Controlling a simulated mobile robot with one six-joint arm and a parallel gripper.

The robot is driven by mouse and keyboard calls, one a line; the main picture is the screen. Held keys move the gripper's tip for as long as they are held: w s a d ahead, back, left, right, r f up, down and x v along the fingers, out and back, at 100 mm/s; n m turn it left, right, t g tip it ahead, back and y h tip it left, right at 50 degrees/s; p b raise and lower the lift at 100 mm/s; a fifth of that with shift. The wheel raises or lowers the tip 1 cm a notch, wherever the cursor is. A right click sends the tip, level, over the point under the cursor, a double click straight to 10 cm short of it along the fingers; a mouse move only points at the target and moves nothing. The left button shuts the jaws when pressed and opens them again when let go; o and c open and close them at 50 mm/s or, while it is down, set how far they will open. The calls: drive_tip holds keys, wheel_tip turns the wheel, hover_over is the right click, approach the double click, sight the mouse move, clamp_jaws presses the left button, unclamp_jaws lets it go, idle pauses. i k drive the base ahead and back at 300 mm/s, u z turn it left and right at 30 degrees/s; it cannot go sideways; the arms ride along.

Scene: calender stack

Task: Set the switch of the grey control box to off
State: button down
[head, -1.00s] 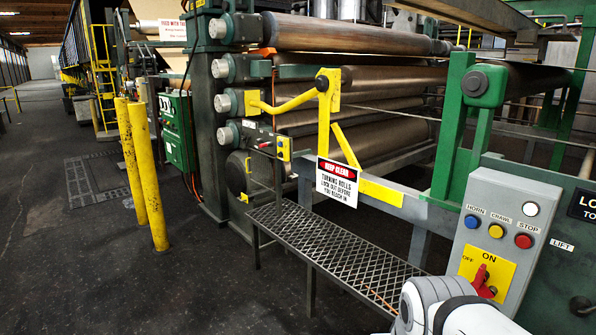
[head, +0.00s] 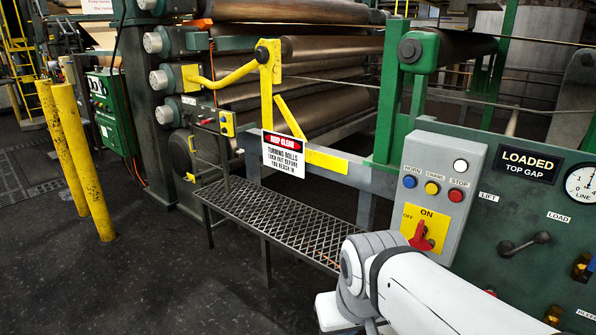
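The grey control box (head: 451,160) stands right of the middle on the green panel. Its switch is a red knob (head: 421,237) on a yellow plate (head: 437,219). ON is printed above the knob and OFF to its upper left. The knob's upper end seems to point up toward ON. Above the plate are blue, yellow and red buttons under HORN, CRAWL and STOP, and a white lamp. My white arm is in front, just below the box, and comes close to the plate's lower edge in the picture. My gripper's fingers do not show.
The green panel (head: 520,215) right of the box carries a LOADED TOP GAP sign (head: 528,164), a gauge (head: 582,183) and a black lever (head: 524,244). A mesh step (head: 265,215) and a KEEP CLEAR sign (head: 284,153) lie left. Two yellow posts (head: 84,165) flank open dark floor.

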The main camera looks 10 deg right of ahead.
sight(418, 242)
drive_tip(key=z, duration=1.3)
drive_tip(key=k, duration=1.1)
drive_tip(key=u, duration=0.2)
drive_tip(key=i, duration=1)
drive_tip(key=u, duration=0.05)
